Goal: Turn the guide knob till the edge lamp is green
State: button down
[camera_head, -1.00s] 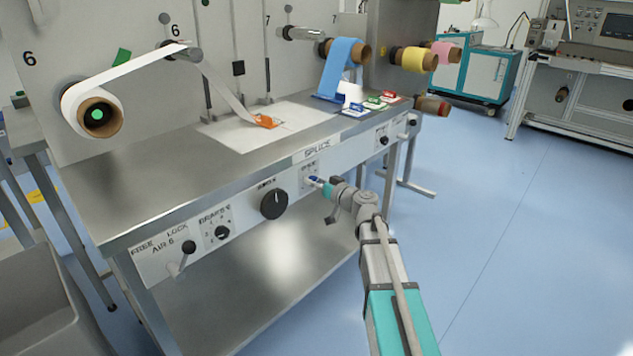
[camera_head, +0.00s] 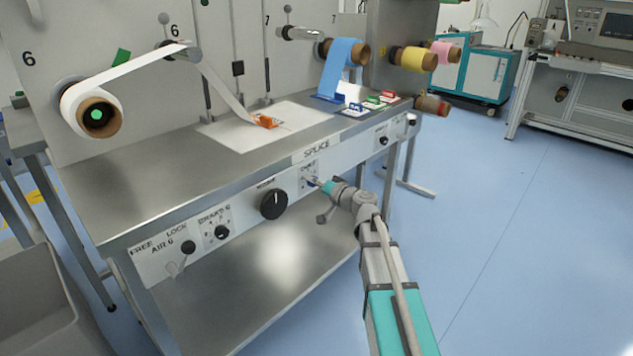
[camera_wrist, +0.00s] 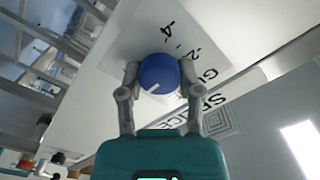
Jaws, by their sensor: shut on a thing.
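The round blue guide knob (camera_wrist: 159,72) is on the white panel in the wrist view, with a white pointer line toward its lower left. Printed numbers and the letters "GU" show beside it. My gripper (camera_wrist: 160,77) is shut on the knob, one finger on each side. In the head view my gripper (camera_head: 324,186) meets the bench's front panel just below the SPLICE label, and hides most of the knob. I cannot make out an edge lamp for certain in either view.
A larger black dial (camera_head: 274,204), a smaller black knob (camera_head: 222,232) and a lever with a black ball (camera_head: 188,247) sit left along the panel. A white web roll (camera_head: 72,103) and a blue web (camera_head: 338,70) hang above the steel bench top (camera_head: 140,190).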

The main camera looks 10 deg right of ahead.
jog(key=shift+w, duration=0.2)
jog(key=shift+c, duration=1.3)
grip_release()
jog(key=shift+s, duration=0.1)
jog(key=shift+s, duration=0.1)
jog(key=v, duration=1.2)
